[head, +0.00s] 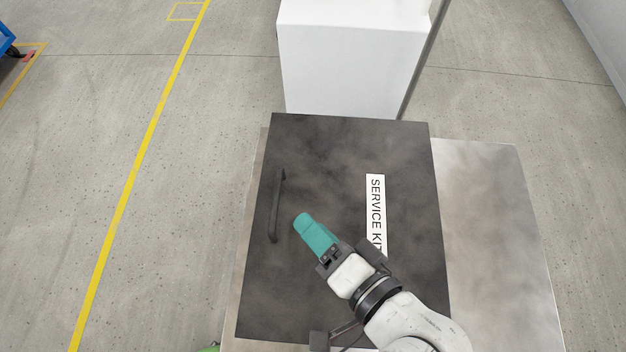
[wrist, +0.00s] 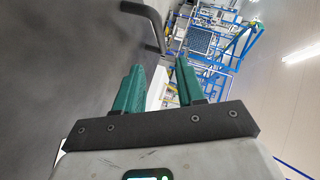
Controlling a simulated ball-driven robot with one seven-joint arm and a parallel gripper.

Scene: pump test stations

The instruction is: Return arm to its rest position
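My gripper (head: 301,219) is over the dark service kit panel (head: 330,145), to the right of its black handle (head: 277,205). The teal fingers point up and left in the head view, where they overlap. In the wrist view the fingers (wrist: 158,72) stand apart with an empty gap between them. The handle (wrist: 147,22) shows just beyond the fingertips in the wrist view, apart from them. My arm covers the lower right of the panel and the end of its white "SERVICE KIT" label (head: 376,205).
A pale metal tabletop (head: 500,245) extends to the right of the panel and is bare there. A white box-shaped block (head: 352,60) stands behind, with a grey pole (head: 422,60) beside it. Floor with a yellow line (head: 146,150) is clear at left. Blue racks (wrist: 215,45) show far off.

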